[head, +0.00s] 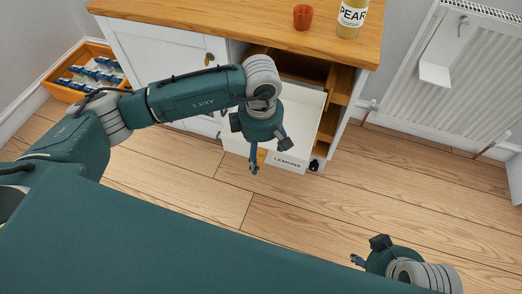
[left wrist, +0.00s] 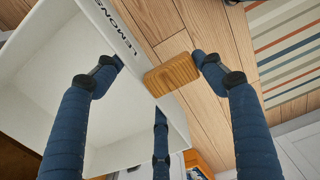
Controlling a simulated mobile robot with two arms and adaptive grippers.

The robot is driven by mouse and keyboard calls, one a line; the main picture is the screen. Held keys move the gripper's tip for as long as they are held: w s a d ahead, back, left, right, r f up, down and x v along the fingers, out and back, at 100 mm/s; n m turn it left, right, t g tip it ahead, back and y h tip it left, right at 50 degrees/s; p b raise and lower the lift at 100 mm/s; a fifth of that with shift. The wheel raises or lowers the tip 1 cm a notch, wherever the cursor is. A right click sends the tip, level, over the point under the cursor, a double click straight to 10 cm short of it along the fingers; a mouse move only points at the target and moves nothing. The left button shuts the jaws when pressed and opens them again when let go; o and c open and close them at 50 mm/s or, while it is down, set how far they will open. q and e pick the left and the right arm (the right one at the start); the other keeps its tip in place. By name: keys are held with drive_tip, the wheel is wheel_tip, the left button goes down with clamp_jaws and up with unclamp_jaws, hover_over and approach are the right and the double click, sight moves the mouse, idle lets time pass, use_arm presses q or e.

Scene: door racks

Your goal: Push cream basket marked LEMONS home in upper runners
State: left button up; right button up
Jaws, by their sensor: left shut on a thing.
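The cream basket (head: 306,105), its front marked LEMONS, sticks out of an open bay in the white cabinet. It also fills the left of the left wrist view (left wrist: 60,70), with a wooden handle (left wrist: 172,75) on its front. My left gripper (head: 268,156) is at the basket's front. In the left wrist view its fingers (left wrist: 159,61) are either side of the front wall and handle, shut on them. Wooden runners (head: 341,84) show in the bay's right side; the basket's fit in them is partly hidden. My right gripper (head: 367,250) is low at right, apart from the basket; its opening is unclear.
An orange cup (head: 303,17) and a PEAR jar (head: 351,18) stand on the wooden worktop (head: 230,22). A wooden crate (head: 60,93) of dark items is at far left. A radiator (head: 455,75) is on the right wall. The floor before the cabinet is clear.

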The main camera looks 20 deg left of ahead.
use_arm(q)
drive_tip(key=shift+r, duration=0.15)
drive_tip(key=shift+b, duration=0.45)
use_arm(e)
drive_tip(key=shift+f, duration=0.45)
idle(0.5)
drive_tip(key=shift+w, duration=0.1)
idle(0.3)
drive_tip(key=shift+w+a+t, duration=0.15)
drive_tip(key=shift+w+t, duration=0.15)
drive_tip(key=shift+w, duration=0.2)
use_arm(q)
drive_tip(key=shift+w, duration=0.1)
use_arm(e)
drive_tip(key=shift+w, duration=0.1)
